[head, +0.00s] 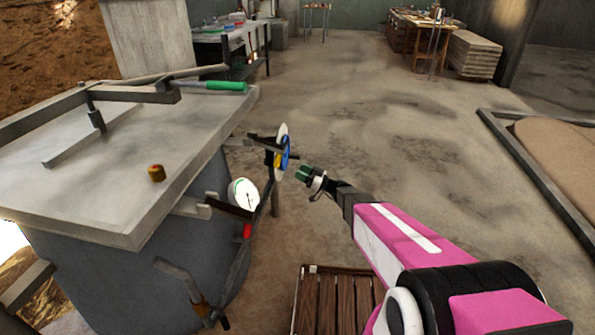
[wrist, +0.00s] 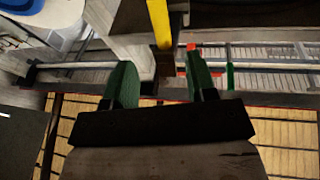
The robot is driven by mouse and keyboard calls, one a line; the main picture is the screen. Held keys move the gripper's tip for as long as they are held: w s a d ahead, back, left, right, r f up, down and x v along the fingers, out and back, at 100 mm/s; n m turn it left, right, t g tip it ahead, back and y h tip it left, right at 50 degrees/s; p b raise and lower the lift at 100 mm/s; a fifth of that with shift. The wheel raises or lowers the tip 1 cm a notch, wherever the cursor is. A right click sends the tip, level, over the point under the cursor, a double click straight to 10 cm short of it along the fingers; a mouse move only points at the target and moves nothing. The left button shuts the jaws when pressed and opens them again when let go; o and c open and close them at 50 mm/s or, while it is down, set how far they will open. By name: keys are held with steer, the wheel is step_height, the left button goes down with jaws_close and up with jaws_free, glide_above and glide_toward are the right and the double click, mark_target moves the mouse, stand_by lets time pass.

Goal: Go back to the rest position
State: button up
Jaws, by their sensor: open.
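My gripper (head: 310,176) is at the end of my pink and white arm, in the middle of the head view. It is to the right of the grey steamer vessel (head: 190,245) and near a blue round handle or dial (head: 283,152). In the wrist view my gripper's two green fingers (wrist: 160,85) stand apart with nothing between them. A yellow bar (wrist: 159,22) shows beyond the fingertips. Whether the fingers are close to it I cannot tell.
A white round gauge (head: 243,193) and pipes stick out from the vessel's side. A green-handled lever (head: 225,86) lies over its lid (head: 90,190). A slatted wooden platform (head: 337,300) is below my arm. A framed bed of grain (head: 565,150) is at right. Open floor (head: 400,100) lies beyond.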

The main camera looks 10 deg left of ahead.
steer(key=s+d+f+m+g+h, duration=0.1)
steer(key=s+d+m+g+h, duration=0.25)
steer(key=s+h, duration=0.2)
steer(key=s+d+f+m+g+h, duration=0.1)
steer(key=s+d+m+g+h, duration=0.15)
steer(key=s+d+h, duration=0.35)
steer(key=s+d+m+h, duration=0.4)
steer(key=d, duration=0.5)
steer(key=s+d+r+m+h, duration=0.1)
steer(key=s+d+m+h, duration=0.3)
steer(key=d, duration=0.5)
steer(key=shift+s+r+h, duration=0.25)
steer(key=shift+s+h, duration=0.1)
steer(key=shift+s, duration=0.45)
